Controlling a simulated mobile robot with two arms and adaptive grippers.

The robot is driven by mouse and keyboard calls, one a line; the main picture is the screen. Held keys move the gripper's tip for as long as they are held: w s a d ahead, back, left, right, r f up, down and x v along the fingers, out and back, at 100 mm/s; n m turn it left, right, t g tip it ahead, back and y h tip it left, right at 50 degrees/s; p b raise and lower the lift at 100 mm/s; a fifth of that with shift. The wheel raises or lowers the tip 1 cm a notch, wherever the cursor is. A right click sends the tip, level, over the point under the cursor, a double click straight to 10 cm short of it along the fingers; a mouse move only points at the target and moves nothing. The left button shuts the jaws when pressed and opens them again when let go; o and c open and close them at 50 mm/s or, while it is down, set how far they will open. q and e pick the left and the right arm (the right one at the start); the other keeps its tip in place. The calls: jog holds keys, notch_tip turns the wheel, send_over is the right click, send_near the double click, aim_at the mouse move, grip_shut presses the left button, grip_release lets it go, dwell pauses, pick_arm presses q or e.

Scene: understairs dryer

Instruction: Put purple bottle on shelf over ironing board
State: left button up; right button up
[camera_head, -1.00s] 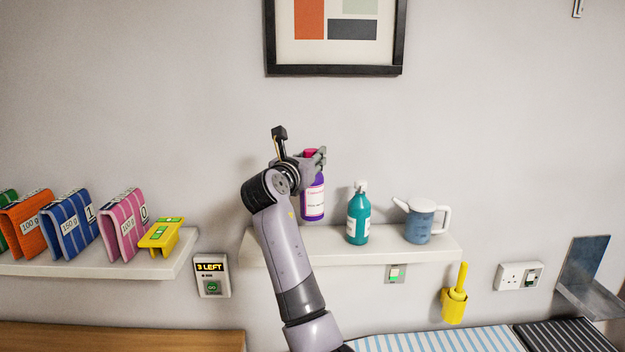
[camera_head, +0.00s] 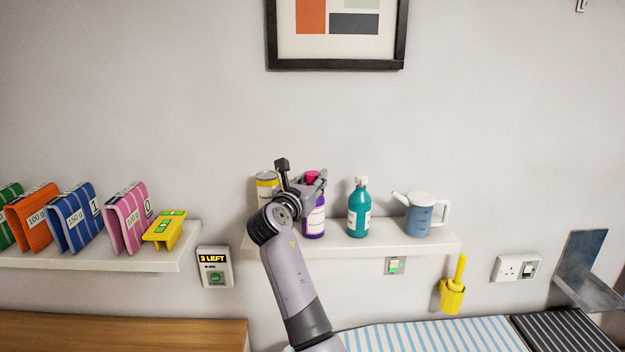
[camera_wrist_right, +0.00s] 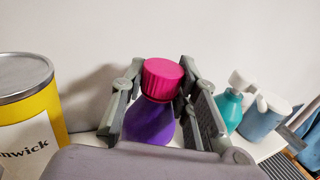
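The purple bottle (camera_head: 315,222) with a pink cap stands upright on the white shelf (camera_head: 390,246) above the striped ironing board (camera_head: 430,338). Its base looks level with that of the teal bottle beside it. My right gripper (camera_head: 314,186) is around its upper part. In the right wrist view, the bottle (camera_wrist_right: 150,125) sits between the two fingers of the right gripper (camera_wrist_right: 163,105), which appear closed against its sides below the cap. My left gripper is not in view.
On the same shelf are a yellow tin (camera_head: 266,182) at the left, partly behind my arm, a teal bottle (camera_head: 358,210), and a blue jug (camera_head: 418,215). Another shelf (camera_head: 90,258) at the left holds several striped bags and a yellow stand (camera_head: 165,230).

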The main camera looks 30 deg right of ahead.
jog(key=o, duration=0.4)
jog(key=shift+c, duration=0.2)
jog(key=shift+r, duration=0.15)
jog(key=b+v, duration=0.4)
jog(key=v, duration=0.8)
